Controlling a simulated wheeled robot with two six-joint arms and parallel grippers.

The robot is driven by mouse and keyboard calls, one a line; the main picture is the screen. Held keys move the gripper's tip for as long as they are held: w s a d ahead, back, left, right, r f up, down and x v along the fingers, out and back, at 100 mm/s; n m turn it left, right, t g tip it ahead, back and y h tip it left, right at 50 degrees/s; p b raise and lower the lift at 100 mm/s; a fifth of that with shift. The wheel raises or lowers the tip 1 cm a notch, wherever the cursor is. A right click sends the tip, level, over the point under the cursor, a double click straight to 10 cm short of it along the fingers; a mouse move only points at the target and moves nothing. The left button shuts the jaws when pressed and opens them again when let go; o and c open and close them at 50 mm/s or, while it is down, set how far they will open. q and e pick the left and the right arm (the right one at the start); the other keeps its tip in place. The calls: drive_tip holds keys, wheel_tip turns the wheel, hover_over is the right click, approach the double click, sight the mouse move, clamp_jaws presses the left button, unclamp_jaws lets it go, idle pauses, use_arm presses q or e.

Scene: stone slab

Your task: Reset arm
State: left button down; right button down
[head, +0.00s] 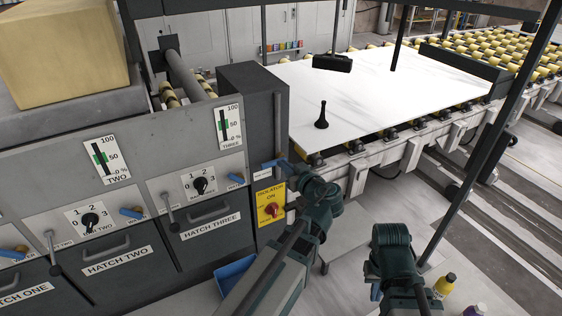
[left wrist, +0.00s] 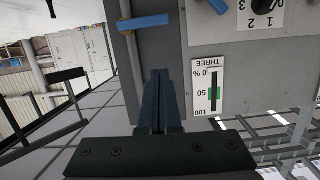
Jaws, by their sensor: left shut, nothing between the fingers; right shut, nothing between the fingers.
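My left arm comes up from the bottom of the head view. Its gripper (head: 273,163) is beside the right end of the hatch panel, near the THREE controls. In the left wrist view, the two dark fingers (left wrist: 160,103) are together with nothing between them. The gauge marked THREE (left wrist: 207,87) and a blue lever (left wrist: 145,22) appear near the fingers, upside down. My right arm (head: 392,250) shows at the lower right of the head view, folded. Its gripper is not seen.
The control panel has hatch three (head: 213,241), hatch two (head: 122,268) and a yellow isolator plate (head: 270,204). A white slab (head: 385,85) lies on the roller table, with a black handled object (head: 321,118) on it. Bottles (head: 445,285) and a blue bin (head: 233,272) are low down.

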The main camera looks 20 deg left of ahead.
use_arm(q)
drive_tip(key=s+d+f+m+g+h+b, duration=0.1)
drive_tip(key=s+d+f+b, duration=0.1)
drive_tip(key=f+b, duration=0.35)
drive_tip(key=s+d+f+m+g+h+b, duration=0.2)
drive_tip(key=f, duration=0.7)
drive_tip(key=s+d+f+m+g+h+b, duration=0.3)
drive_tip(key=s+d+f+m+h+b, duration=0.1)
drive_tip(key=d+f, duration=0.5)
drive_tip(key=s+d+f+m+g+h+b, duration=0.3)
drive_tip(key=s+d+f+m+b, duration=0.3)
drive_tip(key=s+f, duration=0.5)
drive_tip(key=d+f+h+b, duration=0.1)
drive_tip(key=d+f+b, duration=0.1)
drive_tip(key=d, duration=0.1)
drive_tip(key=shift+m+g, duration=0.3)
drive_tip(key=shift+m, duration=0.1)
drive_tip(key=shift+s, duration=0.1)
